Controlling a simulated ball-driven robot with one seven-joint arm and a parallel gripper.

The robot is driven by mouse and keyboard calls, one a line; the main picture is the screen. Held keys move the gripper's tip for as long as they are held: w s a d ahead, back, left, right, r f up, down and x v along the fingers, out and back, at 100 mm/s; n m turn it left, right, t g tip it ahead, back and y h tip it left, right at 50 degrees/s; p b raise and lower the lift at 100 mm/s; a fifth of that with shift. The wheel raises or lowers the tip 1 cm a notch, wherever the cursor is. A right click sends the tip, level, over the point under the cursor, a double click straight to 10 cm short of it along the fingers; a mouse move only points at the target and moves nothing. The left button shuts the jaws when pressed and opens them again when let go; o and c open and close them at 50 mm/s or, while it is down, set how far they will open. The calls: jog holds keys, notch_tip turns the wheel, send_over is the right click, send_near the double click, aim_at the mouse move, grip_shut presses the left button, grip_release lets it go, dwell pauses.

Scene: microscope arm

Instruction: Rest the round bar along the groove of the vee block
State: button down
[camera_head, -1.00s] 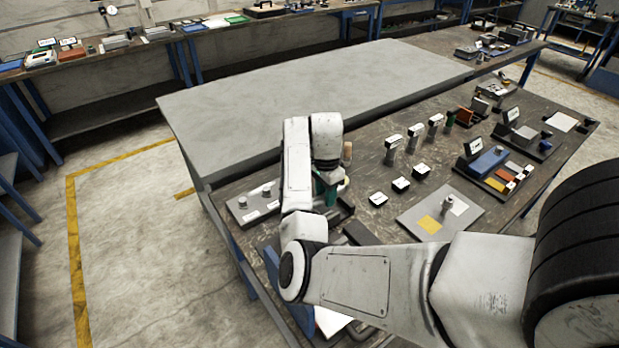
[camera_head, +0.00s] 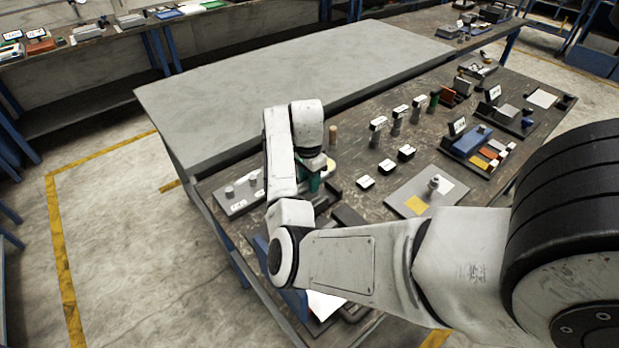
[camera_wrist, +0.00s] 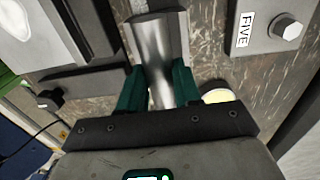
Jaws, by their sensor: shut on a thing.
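The round bar (camera_wrist: 153,50) is a shiny steel cylinder in the wrist view, running up the picture from between my gripper's green fingers. My gripper (camera_wrist: 158,88) is shut on the bar, one finger on each side. A grey block (camera_wrist: 181,30) shows on both sides of the bar's far part. It may be the vee block, but its groove is hidden and I cannot tell whether the bar touches it. In the head view my gripper (camera_head: 313,183) is low over the near end of the dark bench, with the bar hidden by my arm.
A grey plate (camera_wrist: 250,40) marked FIVE carries a hex bolt (camera_wrist: 288,28) to the right. A pale round thing (camera_wrist: 218,96) lies beside the right finger. Dark fixtures (camera_wrist: 85,85) stand left. In the head view, a wooden peg (camera_head: 333,135) stands behind my gripper.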

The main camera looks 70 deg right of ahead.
jog(key=shift+f+b, duration=0.85)
jog(key=shift+f, duration=0.85)
jog(key=c, duration=0.7)
grip_release()
jog(key=shift+f, duration=0.1)
jog(key=r, duration=1)
jog(key=shift+w+d+r, duration=0.15)
jog(key=shift+w, duration=0.05)
jog(key=shift+r, duration=0.3)
